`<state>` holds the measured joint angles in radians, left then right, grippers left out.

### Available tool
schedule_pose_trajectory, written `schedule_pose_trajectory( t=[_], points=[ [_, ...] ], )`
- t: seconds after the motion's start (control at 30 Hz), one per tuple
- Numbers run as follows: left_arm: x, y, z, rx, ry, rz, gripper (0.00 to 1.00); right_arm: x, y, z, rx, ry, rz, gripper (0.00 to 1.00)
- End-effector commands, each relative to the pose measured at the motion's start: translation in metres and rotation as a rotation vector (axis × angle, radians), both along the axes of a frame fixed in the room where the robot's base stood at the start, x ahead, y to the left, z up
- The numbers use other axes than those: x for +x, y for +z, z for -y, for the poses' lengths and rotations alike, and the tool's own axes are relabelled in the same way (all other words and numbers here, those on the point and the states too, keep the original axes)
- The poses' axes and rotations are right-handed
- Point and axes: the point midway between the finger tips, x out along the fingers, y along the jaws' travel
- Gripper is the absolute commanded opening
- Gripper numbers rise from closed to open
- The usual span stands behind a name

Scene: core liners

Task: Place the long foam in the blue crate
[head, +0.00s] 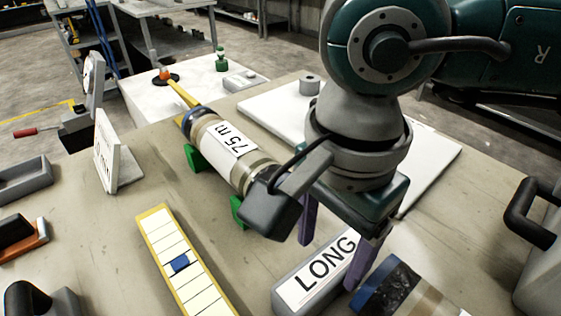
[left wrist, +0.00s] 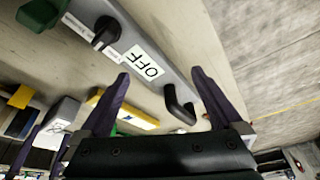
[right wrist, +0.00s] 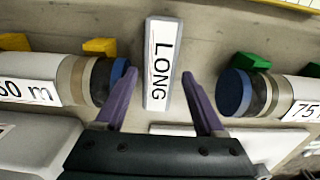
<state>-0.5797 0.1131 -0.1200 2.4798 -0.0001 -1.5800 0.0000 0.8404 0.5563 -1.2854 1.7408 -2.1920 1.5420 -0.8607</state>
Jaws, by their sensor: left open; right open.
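The long foam is a grey block with a white LONG label (head: 315,272), lying on the table at the front right of centre in the head view. In the right wrist view the long foam (right wrist: 161,65) stands lengthwise between my fingertips in the picture. My right gripper (head: 338,240) is open above it, with one purple finger to each side, apparently not closed on it. I see no blue crate in any view.
A core cylinder marked 75 m (head: 225,145) lies on green blocks left of my right gripper. Another cylinder (right wrist: 75,82) lies on the foam's other side. A yellow-edged strip (head: 180,255) lies at front left. A grey case with a black handle (head: 545,250) stands at the right.

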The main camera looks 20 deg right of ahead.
Motion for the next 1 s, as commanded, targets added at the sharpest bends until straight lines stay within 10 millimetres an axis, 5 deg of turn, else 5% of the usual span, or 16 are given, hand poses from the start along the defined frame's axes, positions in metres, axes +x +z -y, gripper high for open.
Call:
schedule_pose_trajectory(
  t=[0.2, 0.5, 1.0],
  points=[
    [0.0, 0.002, 0.0, 0.0, 0.0, 0.0, 1.0, -0.003, -0.034, -0.003, 0.001, -0.002, -0.004, 0.71],
    [0.0, 0.002, -0.002, 0.007, -0.004, 0.0, 1.0, -0.002, -0.04, -0.003, 0.002, 0.0, -0.001, 0.71],
    [0.0, 0.002, -0.003, 0.011, -0.007, 0.001, 1.0, -0.002, -0.039, -0.003, 0.003, -0.001, -0.001, 0.16]
  ],
)
